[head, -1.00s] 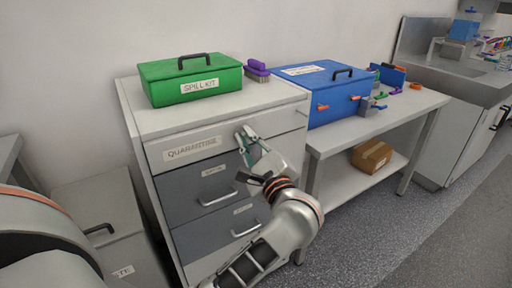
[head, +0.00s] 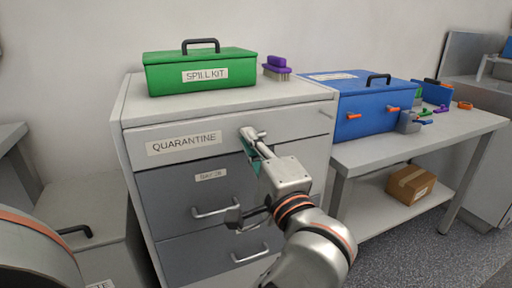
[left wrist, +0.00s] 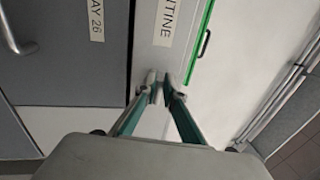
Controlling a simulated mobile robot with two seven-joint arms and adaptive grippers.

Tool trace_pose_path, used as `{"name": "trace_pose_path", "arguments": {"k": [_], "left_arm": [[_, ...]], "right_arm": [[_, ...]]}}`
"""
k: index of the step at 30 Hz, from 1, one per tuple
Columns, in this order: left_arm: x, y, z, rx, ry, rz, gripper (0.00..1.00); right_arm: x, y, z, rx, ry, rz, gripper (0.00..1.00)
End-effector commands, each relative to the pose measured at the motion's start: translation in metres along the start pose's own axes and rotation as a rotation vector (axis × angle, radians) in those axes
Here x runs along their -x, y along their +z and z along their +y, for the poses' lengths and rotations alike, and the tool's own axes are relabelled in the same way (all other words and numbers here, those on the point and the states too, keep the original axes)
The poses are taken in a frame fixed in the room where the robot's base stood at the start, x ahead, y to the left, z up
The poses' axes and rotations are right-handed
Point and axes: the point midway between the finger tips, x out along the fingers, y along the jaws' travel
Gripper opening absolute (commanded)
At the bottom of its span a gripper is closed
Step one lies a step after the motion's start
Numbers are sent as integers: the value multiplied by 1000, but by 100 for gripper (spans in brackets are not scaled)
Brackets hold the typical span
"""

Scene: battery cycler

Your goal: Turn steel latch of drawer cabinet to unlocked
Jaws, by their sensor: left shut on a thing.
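The drawer cabinet (head: 135,165) is white with grey lower drawers. Its white top drawer (head: 225,135) carries a QUARANTINE label. My left gripper (head: 254,134) reaches the front of this drawer, to the right of the label. In the left wrist view my left gripper (left wrist: 160,88) has its grey fingertips almost together against the white front, shut on the steel latch. The fingertips cover most of the latch, so its turn angle cannot be told. My right gripper is not in view.
A green SPILL KIT box (head: 200,74) and a purple brush (head: 276,66) stand on the cabinet. Bar handles (head: 215,212) stick out from the grey drawers below my gripper. A blue box (head: 360,105) stands on the bench to the right, with a cardboard box (head: 410,185) on its shelf.

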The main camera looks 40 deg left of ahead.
Motion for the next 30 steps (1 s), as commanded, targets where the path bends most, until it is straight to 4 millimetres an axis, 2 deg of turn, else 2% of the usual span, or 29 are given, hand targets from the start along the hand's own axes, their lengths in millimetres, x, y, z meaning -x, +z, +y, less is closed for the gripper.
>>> {"name": "trace_pose_path", "arguments": {"k": [20, 21, 22, 30], "left_arm": [[1, -3, -2, 57, -3, -3, 0], [1, -3, -2, 57, -3, -3, 19], [1, -3, -2, 57, -2, -3, 25], [0, -1, 0, 55, -1, -7, 25]], "right_arm": [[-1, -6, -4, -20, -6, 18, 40], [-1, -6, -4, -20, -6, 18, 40], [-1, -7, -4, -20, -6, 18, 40], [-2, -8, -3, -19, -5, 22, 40]]}}
